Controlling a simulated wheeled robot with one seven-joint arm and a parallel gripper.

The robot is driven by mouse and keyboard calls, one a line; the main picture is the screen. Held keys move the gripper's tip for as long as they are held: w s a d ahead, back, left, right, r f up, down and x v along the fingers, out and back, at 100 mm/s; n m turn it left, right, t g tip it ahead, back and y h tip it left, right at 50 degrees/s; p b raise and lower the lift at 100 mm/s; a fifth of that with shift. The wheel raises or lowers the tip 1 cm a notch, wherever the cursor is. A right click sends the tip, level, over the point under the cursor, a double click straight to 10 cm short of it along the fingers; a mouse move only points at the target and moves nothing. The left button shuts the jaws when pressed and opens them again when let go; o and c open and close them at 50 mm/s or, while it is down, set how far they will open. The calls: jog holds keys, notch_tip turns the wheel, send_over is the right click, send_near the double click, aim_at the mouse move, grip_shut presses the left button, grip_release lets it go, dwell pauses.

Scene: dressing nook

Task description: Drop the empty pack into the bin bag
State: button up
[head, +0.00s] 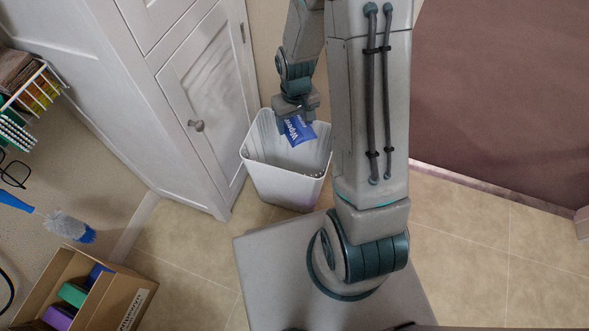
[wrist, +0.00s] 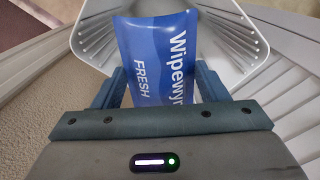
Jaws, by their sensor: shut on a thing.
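The empty pack is a blue wipes packet with white lettering (head: 299,131). My gripper (head: 294,122) is shut on it and holds it at the mouth of the white bin (head: 285,190). In the wrist view the pack (wrist: 158,55) sits between the two fingers of my gripper (wrist: 155,88), its printed face towards the camera. I cannot tell a separate bag from the bin's pale inside. The pack hides part of the bin's opening in the wrist view.
A white cabinet (head: 208,112) stands close to the bin's left. A cardboard box (head: 112,299) with coloured items is at the lower left, near a blue-handled brush (head: 70,227) and black glasses (head: 15,173). Tiled floor (head: 185,245) is clear between cabinet and box.

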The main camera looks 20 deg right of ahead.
jog(key=o, duration=1)
notch_tip(320, 180, up, 14)
jog(key=p, duration=0.6)
jog(key=s+r+t+p, duration=0.1)
jog(key=s+r+p, duration=0.3)
jog(key=r+p, duration=0.5)
jog(key=s+r+m+t+p, duration=0.1)
jog(key=s+r+p, duration=0.4)
jog(key=r, duration=1.5)
jog(key=s+r+m+p, duration=0.1)
jog(key=s+r+p, duration=0.4)
jog(key=r+p, duration=0.9)
jog(key=shift+r+t+p, duration=0.15)
jog(key=shift+t+p, duration=0.25)
jog(key=shift+p, duration=0.35)
